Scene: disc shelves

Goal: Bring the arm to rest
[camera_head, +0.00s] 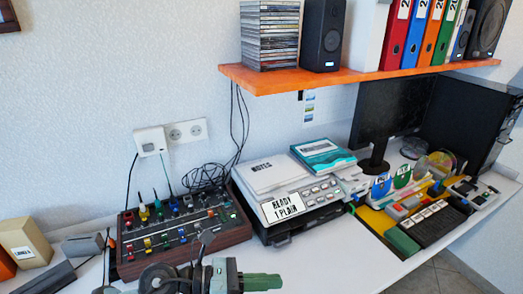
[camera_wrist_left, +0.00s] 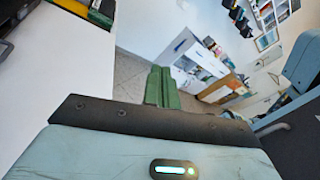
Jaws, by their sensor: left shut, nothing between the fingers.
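My left gripper (camera_head: 264,282) shows at the bottom edge of the head view, low in front of the desk. Its green fingers point to the right and hold nothing. In the left wrist view the two green fingers (camera_wrist_left: 162,87) lie together, shut, with the floor and room behind them. The rest of the left arm is mostly cut off by the bottom of the head view. My right gripper is not in view.
The white desk (camera_head: 350,262) holds a mixer with coloured knobs (camera_head: 180,232), a printer (camera_head: 290,205), a monitor (camera_head: 390,112) and a black keyboard (camera_head: 430,226). An orange shelf (camera_head: 360,77) with discs and binders hangs above. Floor (camera_head: 440,277) shows at the lower right.

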